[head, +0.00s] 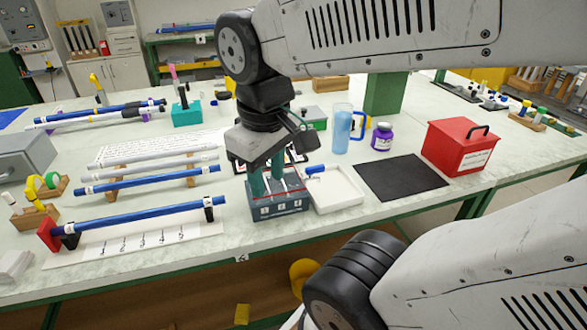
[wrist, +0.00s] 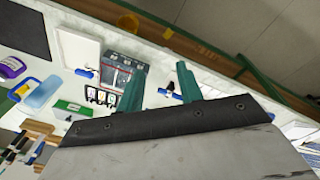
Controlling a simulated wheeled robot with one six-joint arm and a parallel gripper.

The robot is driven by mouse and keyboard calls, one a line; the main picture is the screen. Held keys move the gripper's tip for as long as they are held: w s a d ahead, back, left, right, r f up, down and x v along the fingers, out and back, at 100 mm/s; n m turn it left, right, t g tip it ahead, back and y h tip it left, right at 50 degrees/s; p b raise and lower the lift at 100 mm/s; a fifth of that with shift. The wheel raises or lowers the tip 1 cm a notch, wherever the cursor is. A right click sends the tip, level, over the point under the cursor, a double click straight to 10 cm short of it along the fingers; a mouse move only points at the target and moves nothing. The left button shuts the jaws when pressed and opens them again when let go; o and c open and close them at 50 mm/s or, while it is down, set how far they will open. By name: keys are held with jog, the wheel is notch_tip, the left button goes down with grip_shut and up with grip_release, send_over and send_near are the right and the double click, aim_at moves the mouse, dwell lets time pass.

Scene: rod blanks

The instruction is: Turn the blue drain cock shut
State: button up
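A small blue lever (head: 316,168), which looks like the drain cock, sticks out to the right of a dark grey box (head: 279,208), over the edge of a shallow white tray (head: 340,190). It also shows in the wrist view (wrist: 84,73), between the white tray and the box. Its exact shape and angle are too small to tell. My gripper (head: 267,186) points down over the box in the head view, left of the blue lever. Its green fingers stand apart with nothing between them in the wrist view (wrist: 160,72). The fingers hide part of the box top.
A blue rod (head: 140,215) lies on supports to the left, with more rods behind it. A light blue jug (head: 342,128), a purple jar (head: 382,137) and a red box (head: 460,147) stand to the right. A black mat (head: 400,178) is empty. The bench's front edge is close.

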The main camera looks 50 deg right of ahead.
jog(key=w+d+f+n+g+h, duration=0.1)
jog(key=w+d+f+n, duration=0.15)
jog(key=w+d, duration=0.35)
jog(key=w+d+f+n+g+h, duration=0.1)
jog(key=w+d+f+n, duration=0.15)
jog(key=d, duration=0.55)
jog(key=n+g+h, duration=0.1)
jog(key=n, duration=0.5)
send_near(314, 167)
jog(key=f, duration=0.2)
jog(key=x, duration=0.3)
jog(key=d+x, duration=0.1)
jog(key=x, duration=0.2)
jog(key=shift+s+f, duration=0.2)
jog(key=shift+m, duration=0.3)
grip_shut()
